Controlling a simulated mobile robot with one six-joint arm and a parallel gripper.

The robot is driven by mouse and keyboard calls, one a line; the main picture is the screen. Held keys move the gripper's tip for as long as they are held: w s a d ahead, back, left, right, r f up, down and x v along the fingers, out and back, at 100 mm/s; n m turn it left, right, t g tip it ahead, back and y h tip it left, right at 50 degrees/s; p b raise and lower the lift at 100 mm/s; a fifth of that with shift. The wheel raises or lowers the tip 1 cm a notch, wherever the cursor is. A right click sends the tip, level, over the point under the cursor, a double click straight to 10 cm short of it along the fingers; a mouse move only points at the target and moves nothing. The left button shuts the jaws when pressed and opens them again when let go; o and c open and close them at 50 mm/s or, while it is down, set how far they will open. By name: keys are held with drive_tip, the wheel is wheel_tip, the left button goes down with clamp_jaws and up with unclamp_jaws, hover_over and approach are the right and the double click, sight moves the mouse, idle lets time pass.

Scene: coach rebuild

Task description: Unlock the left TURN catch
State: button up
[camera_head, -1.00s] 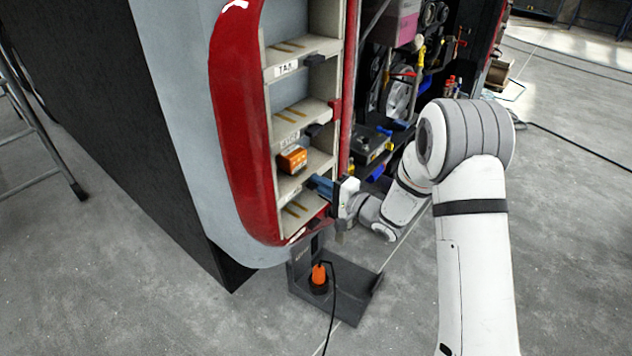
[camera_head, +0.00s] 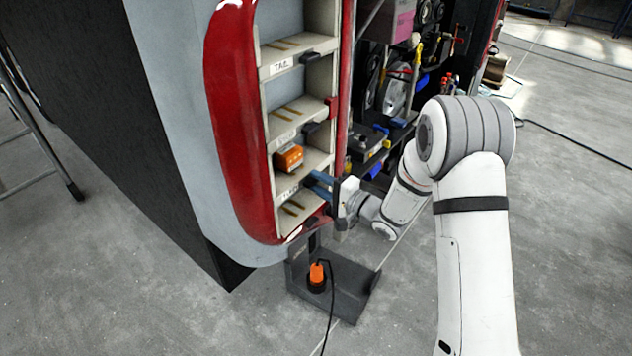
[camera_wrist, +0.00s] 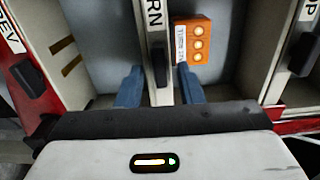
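The TURN divider (camera_wrist: 151,20) shows its label ending, "RN", in the wrist view. Its dark catch (camera_wrist: 159,66) lies along the divider front, between my two blue fingers. My gripper (camera_wrist: 161,88) is open, one finger on each side of the divider, with a visible gap to the catch on both sides. In the head view my gripper (camera_head: 321,186) is at the lower part of the red-edged rack (camera_head: 222,110), and the catch there is hidden by it. An orange lamp block (camera_wrist: 194,40) with round lights sits in the compartment right of the divider; it also shows in the head view (camera_head: 289,158).
Other dark catches (camera_wrist: 28,84) and (camera_wrist: 305,52) flank the divider in the wrist view. A dark stand (camera_head: 345,285) with an orange-topped item (camera_head: 317,275) and cable is below my gripper. A cluttered tool bay (camera_head: 395,90) lies right of the rack.

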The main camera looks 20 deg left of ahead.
drive_tip(key=b+v, duration=0.1)
drive_tip(key=v, duration=0.6)
drive_tip(key=shift+d, duration=0.15)
